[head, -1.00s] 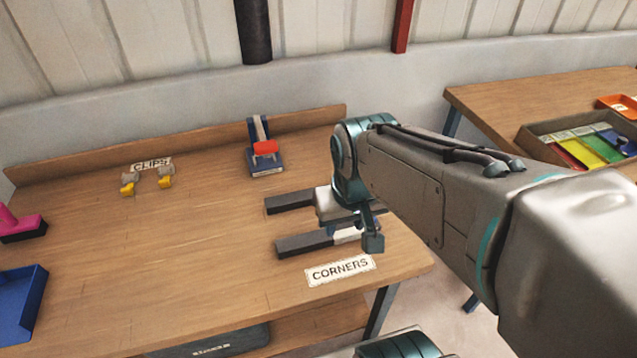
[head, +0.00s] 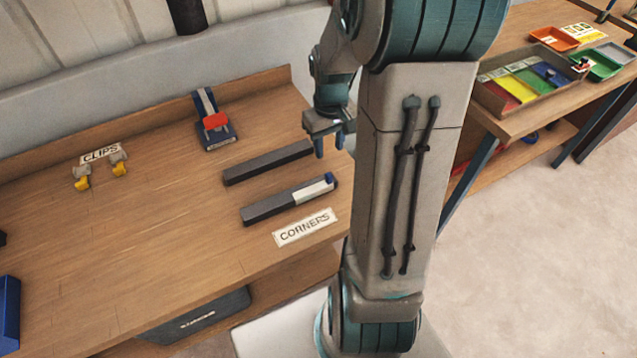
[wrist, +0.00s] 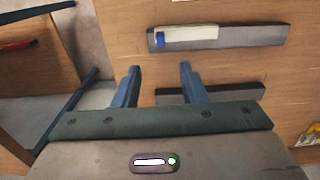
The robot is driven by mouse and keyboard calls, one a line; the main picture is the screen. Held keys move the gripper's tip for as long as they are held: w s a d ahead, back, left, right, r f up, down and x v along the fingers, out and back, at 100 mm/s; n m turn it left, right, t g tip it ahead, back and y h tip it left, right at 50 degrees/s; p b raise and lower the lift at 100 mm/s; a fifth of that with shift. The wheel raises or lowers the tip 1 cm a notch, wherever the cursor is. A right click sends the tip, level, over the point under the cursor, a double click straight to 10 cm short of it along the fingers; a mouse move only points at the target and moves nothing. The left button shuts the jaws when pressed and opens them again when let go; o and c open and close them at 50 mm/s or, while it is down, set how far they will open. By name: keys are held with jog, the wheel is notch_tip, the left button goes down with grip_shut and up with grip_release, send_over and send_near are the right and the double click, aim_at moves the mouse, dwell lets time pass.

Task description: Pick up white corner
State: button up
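The white corner (head: 313,190) is a small white strip with a blue end, lying on the right end of the nearer dark bar (head: 263,207), beside the CORNERS label (head: 304,228). It also shows in the wrist view (wrist: 190,33), at the top, past the fingertips. My gripper (head: 330,144) is at the right edge of the table, near the right end of the farther dark bar (head: 267,162). Its two blue fingers (wrist: 158,69) are apart with nothing between them. It is clear of the white corner.
A blue stand with a red part (head: 215,123) is at the table's back. Yellow-and-grey clips (head: 100,172) sit by the CLIPS label (head: 101,153). A second table (head: 520,125) on the right holds coloured trays.

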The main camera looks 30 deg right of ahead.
aim_at(329, 175)
notch_tip(329, 175, down, 4)
jog(key=shift+r, duration=0.1)
jog(key=shift+s+f+p, duration=0.15)
jog(key=shift+f+p, duration=0.05)
jog(key=shift+f, duration=1.2)
jog(key=shift+s+f+p, duration=0.15)
jog(key=shift+f+p, duration=0.05)
jog(key=shift+f, duration=1.2)
jog(key=shift+a, duration=0.1)
grip_shut()
